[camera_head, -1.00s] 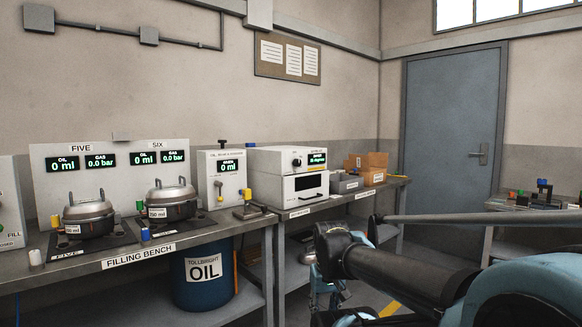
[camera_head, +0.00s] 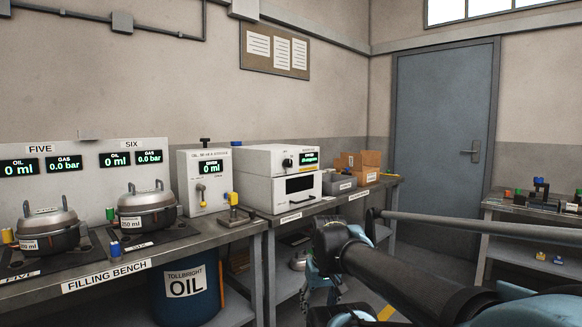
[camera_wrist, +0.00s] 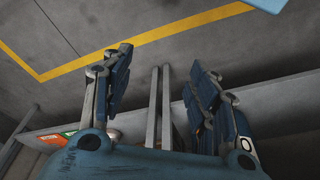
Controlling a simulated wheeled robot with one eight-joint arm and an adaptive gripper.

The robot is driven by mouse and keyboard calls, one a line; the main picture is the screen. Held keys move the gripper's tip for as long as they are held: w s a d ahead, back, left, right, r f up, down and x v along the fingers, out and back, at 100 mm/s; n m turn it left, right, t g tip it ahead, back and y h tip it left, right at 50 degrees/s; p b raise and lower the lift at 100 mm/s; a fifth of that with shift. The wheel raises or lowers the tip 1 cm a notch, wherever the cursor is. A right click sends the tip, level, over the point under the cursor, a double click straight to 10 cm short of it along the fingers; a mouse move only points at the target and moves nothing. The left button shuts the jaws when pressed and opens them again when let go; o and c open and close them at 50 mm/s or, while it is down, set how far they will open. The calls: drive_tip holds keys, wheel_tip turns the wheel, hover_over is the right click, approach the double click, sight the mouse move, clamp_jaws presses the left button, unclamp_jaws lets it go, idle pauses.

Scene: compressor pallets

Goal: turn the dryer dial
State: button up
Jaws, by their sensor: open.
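A white box-shaped unit (camera_head: 255,180), which I take to be the dryer, stands on the bench right of the filling bench. Its small dark dial (camera_head: 287,163) is on the upper front, left of a green display (camera_head: 309,158) too small to read. A dark window with a handle is below. My gripper (camera_wrist: 158,70) is open and empty in the wrist view, its fingers spread and pointing over the floor. In the head view my gripper (camera_head: 322,282) hangs low in front of the benches, partly hidden by my arm, well apart from the dial.
The filling bench (camera_head: 95,285) holds two lidded pots, and a blue oil drum (camera_head: 187,292) stands under it. Grey and cardboard boxes (camera_head: 362,165) sit right of the white unit. A second table (camera_head: 525,208) with small parts stands at the right, near a blue door (camera_head: 440,135).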

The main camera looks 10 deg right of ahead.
drive_tip(key=w+a+r+n+t+y, duration=0.1)
drive_tip(key=w+a+r+n+y, duration=0.1)
drive_tip(key=w+a+r+y, duration=0.45)
drive_tip(key=n+t+y, duration=0.4)
drive_tip(key=n+t, duration=0.3)
drive_tip(key=t, duration=0.4)
approach(290, 163)
drive_tip(key=x, duration=0.9)
drive_tip(key=shift+w+a, duration=0.15)
drive_tip(key=shift+w, duration=0.1)
drive_tip(key=c, duration=1.1)
